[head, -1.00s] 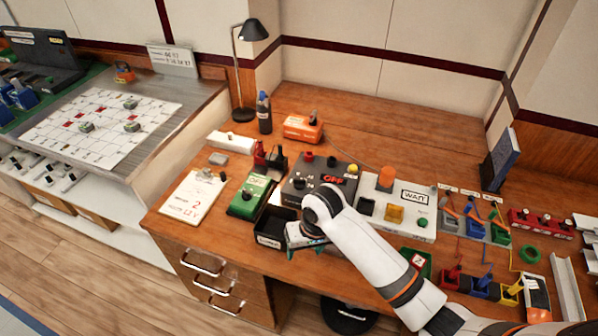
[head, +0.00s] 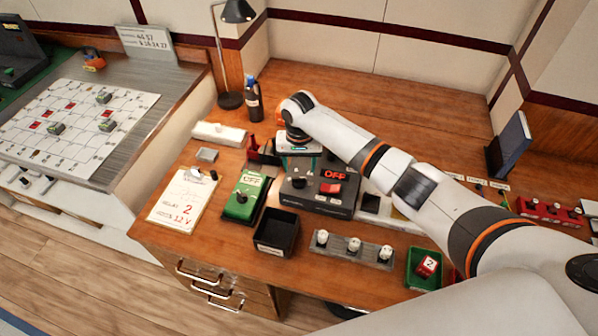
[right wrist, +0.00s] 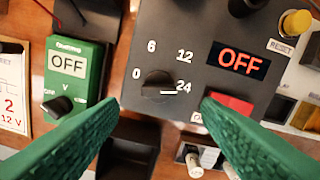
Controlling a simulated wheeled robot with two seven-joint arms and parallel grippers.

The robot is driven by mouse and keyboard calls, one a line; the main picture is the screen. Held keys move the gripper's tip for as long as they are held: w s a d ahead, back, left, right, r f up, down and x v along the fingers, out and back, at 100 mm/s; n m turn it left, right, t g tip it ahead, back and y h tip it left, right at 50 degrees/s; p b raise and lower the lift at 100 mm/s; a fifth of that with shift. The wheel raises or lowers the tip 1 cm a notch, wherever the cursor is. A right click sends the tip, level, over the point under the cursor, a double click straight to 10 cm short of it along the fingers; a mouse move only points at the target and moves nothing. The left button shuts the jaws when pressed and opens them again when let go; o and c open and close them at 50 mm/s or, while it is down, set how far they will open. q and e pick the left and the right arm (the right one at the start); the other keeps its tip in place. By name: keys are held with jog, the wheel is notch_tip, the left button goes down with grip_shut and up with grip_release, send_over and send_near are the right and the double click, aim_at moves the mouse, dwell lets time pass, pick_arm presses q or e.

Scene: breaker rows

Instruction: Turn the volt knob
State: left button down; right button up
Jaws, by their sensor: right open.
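The volt knob (right wrist: 157,86) is a black dial on a dark grey supply unit (right wrist: 200,25), with 0, 6, 12 and 24 around it. Its white mark lies on its right side, toward 24. The knob also shows in the head view (head: 299,181). The unit's display (right wrist: 240,61) reads OFF. My right gripper (right wrist: 158,104) is open and empty, its green fingers on either side of the knob in the wrist view; I see no contact. My left gripper is not in view.
A green meter reading OFF (head: 243,196) stands left of the unit. A black tray (head: 277,232) and a strip with three white knobs (head: 353,247) lie in front. A paper card (head: 183,200) reads 2 and 12 V. A red rocker switch (head: 331,188) sits beside the knob.

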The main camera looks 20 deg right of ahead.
aim_at(299, 177)
jog(key=f, duration=0.4)
jog(key=shift+w+f, duration=0.25)
jog(key=shift+f, duration=0.25)
jog(key=shift+s+f, duration=0.1)
jog(key=shift+f, duration=0.1)
jog(key=shift+c, duration=1.3)
jog(key=c, duration=0.7)
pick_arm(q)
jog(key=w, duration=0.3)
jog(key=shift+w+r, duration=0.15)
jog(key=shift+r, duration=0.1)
pick_arm(e)
jog(key=shift+c, duration=0.2)
